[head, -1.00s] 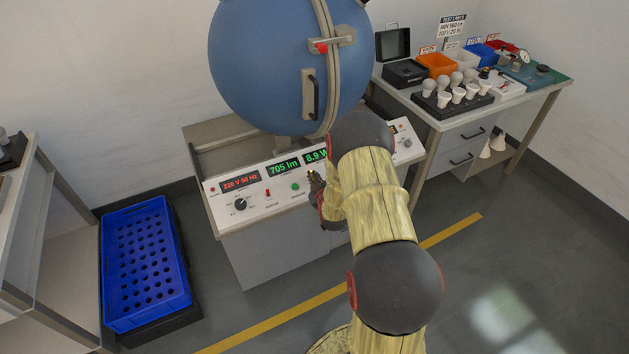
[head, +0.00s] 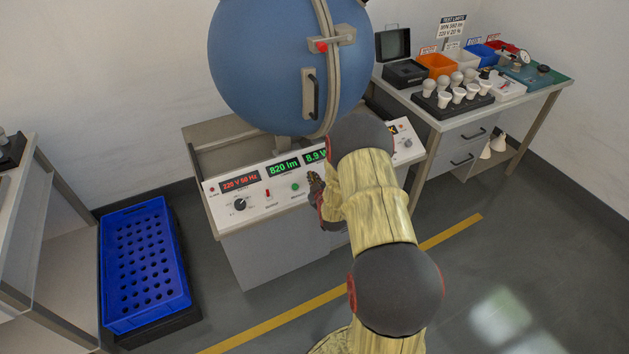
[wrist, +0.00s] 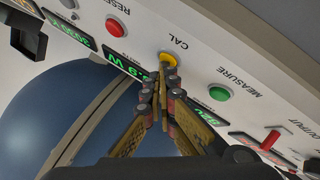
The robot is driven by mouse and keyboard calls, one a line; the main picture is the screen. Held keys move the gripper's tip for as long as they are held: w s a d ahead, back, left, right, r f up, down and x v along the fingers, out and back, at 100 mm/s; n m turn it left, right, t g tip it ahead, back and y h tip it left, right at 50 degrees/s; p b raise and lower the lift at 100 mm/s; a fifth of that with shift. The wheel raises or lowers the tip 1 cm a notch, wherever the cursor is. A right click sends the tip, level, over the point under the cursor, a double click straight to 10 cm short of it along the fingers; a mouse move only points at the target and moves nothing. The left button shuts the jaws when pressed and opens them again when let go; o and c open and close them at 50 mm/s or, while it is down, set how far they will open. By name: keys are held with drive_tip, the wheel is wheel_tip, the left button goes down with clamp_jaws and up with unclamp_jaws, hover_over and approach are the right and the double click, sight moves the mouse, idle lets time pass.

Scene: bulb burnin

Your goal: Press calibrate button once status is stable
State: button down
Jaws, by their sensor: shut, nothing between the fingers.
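The yellow button labelled CAL (wrist: 168,59) is on the white console panel in the wrist view. My gripper (wrist: 163,72) is shut and empty, its fingertips at the button's near edge and partly covering it; I cannot tell if they touch. In the head view my gripper (head: 314,182) is over the panel, and the arm hides the CAL button. The lumen display (head: 283,167) reads 820 lm in green. The watt display (head: 315,156) shows 8.9 W, partly hidden. A small display sliver (head: 392,129) right of my arm is mostly hidden; its status is unreadable.
The green MEASURE button (wrist: 220,93) and red RESET button (wrist: 115,27) flank CAL. A red switch (wrist: 270,139) is farther along. The blue sphere (head: 270,70) stands above the console. A blue crate (head: 146,316) is at left; a bench with bulbs (head: 550,88) is at right.

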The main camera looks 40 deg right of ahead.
idle(0.3)
drive_tip(key=shift+s+a+r+p, duration=0.1)
drive_tip(key=shift+s+r+p, duration=0.3)
drive_tip(key=shift+r, duration=0.3)
drive_tip(key=shift+s+r+p, duration=0.2)
drive_tip(key=shift+r+p, duration=0.15)
drive_tip(key=shift+r, duration=0.15)
drive_tip(key=shift+s+r+p, duration=0.15)
drive_tip(key=shift+r+p, duration=0.2)
drive_tip(key=shift+r, duration=0.15)
drive_tip(key=shift+s+a+r+p, duration=0.15)
drive_tip(key=shift+s+r+p, duration=0.25)
drive_tip(key=shift+r, duration=0.25)
drive_tip(key=shift+s+a+r+p, duration=0.1)
drive_tip(key=shift+s+r+p, duration=0.25)
drive_tip(key=shift+r, duration=0.25)
